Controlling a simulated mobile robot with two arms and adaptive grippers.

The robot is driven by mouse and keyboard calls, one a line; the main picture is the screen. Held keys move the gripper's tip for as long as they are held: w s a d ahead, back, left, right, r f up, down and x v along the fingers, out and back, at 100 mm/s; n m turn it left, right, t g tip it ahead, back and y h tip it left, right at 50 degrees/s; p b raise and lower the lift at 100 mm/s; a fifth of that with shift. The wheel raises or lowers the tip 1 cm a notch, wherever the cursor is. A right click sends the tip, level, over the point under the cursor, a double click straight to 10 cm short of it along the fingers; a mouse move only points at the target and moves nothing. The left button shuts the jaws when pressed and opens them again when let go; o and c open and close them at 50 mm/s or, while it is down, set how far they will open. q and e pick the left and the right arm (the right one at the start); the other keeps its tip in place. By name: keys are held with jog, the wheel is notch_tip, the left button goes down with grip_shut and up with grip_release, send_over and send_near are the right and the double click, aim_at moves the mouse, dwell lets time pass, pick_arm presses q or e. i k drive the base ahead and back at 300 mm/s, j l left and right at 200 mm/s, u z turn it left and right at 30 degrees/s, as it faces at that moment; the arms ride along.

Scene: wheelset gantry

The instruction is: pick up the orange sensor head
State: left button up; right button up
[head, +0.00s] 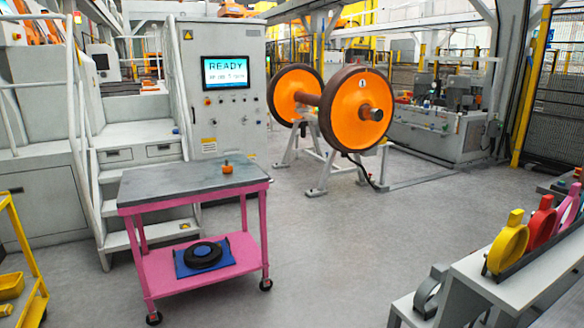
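A small orange object with a dark top, which looks like the orange sensor head (227,168), sits on the grey top of a pink cart (165,188). It is near the back right part of the cart top, apart from the edges. Neither of my grippers shows in the head view.
A black ring (203,254) lies on a blue pad on the cart's lower shelf. Behind stand a grey control cabinet (228,122), metal steps (128,241) and an orange wheelset (356,109) on stands. A rack with coloured clamps (508,242) is at right. Floor (330,250) between is clear.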

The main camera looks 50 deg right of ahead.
aim_at(228, 169)
jog(key=z, duration=1.05)
jog(key=i, duration=0.3)
